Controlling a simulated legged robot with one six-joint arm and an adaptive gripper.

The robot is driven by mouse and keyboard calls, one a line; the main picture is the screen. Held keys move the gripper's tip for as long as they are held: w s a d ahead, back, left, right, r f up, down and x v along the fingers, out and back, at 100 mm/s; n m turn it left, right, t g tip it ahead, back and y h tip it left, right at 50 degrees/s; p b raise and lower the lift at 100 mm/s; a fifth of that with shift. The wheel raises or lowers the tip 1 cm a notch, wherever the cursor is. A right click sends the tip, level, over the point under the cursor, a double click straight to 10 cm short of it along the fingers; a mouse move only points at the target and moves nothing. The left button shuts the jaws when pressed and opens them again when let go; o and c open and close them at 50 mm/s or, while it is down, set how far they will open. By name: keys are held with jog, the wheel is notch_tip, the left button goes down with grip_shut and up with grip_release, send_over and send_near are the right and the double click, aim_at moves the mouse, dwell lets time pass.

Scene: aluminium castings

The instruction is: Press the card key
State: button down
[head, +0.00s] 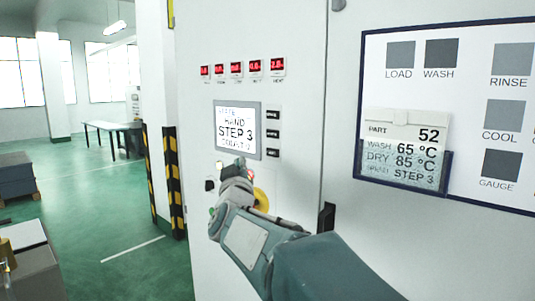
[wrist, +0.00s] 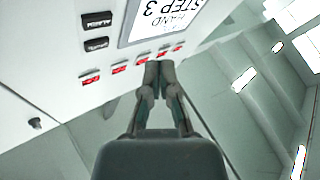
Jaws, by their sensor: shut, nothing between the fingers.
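A white cabinet front carries a grey-framed screen (head: 237,130) reading "HAND STEP 3"; it shows upside down in the wrist view (wrist: 166,18). Three small black keys (head: 272,134) stand in a column just right of the screen. Two of them (wrist: 96,44) show in the wrist view; their labels are too small to read surely, so I cannot tell which is the card key. My gripper (head: 240,164) is shut and empty in front of the panel, around the screen's lower edge. Its closed fingertips (wrist: 158,68) show in the wrist view; contact with the panel cannot be told.
A row of red number displays (head: 236,68) sits above the screen. A yellow control (head: 261,199) below is partly hidden by my arm. At right, a board (head: 482,28) holds a card (head: 404,130) in a clear pocket. Striped posts (head: 173,180) stand left of the cabinet.

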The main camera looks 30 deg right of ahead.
aim_at(268, 150)
jog(key=w+d, duration=0.1)
jog(key=d, duration=0.1)
jog(key=w+d, duration=0.1)
jog(key=d, duration=0.2)
jog(key=w+d, duration=0.1)
jog(key=d, duration=0.2)
dwell(1.6)
jog(key=shift+w+d, duration=0.1)
jog(key=shift+d, duration=0.3)
jog(key=shift+w+d, duration=0.15)
jog(key=shift+d, duration=0.15)
dwell(0.6)
jog(key=shift+a, duration=0.1)
jog(key=shift+s+a, duration=0.3)
jog(key=shift+a, duration=0.3)
jog(key=shift+s+a, duration=0.3)
jog(key=shift+a, duration=0.5)
jog(key=shift+s+a, duration=0.25)
jog(key=shift+a, duration=0.55)
jog(key=shift+s+a, duration=0.3)
jog(key=shift+a, duration=0.5)
